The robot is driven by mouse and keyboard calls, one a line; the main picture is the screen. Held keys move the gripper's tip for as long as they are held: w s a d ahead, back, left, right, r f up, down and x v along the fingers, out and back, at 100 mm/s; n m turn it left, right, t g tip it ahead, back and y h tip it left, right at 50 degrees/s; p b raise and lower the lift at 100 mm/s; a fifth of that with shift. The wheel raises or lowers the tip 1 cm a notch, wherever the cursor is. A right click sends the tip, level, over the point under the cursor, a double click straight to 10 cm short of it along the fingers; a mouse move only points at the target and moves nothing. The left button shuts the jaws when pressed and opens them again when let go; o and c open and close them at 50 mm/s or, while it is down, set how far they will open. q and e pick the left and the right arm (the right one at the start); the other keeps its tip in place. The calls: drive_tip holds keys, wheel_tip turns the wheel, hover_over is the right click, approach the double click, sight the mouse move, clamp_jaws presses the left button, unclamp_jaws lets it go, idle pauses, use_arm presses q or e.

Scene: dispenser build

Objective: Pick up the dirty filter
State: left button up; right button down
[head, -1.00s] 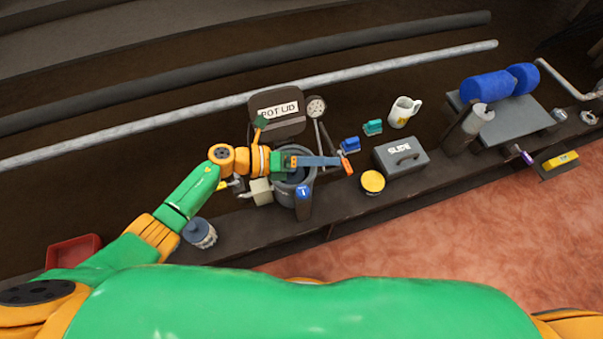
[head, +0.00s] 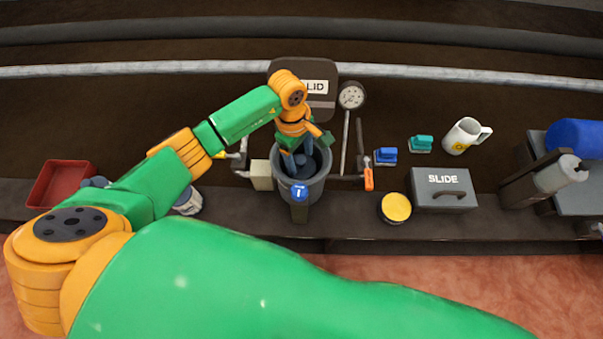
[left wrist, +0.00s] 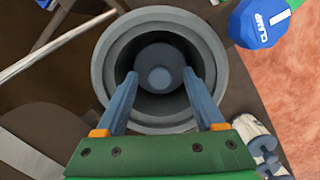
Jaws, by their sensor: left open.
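A grey round pot (head: 313,184) stands on the dark bench in the head view. In the left wrist view its rim (left wrist: 104,62) is seen from above, with a blue-grey rounded filter (left wrist: 159,68) deep in the middle; I cannot tell if it is dirty. My left gripper (head: 295,166) points down over the pot's mouth. In the left wrist view the two blue fingers (left wrist: 160,80) are spread apart at either side of the filter, with nothing between them that they grip. My right gripper is not in view.
A blue clamp knob (head: 299,193) is at the pot's front. The pot lid (head: 318,104) stands behind it and a gauge (head: 351,96) to its right. A slide box (head: 443,179), yellow-topped tin (head: 396,207) and mug (head: 466,136) lie further right; a red tray (head: 62,182) is at left.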

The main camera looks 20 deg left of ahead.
use_arm(q)
clamp_jaws()
idle(1.4)
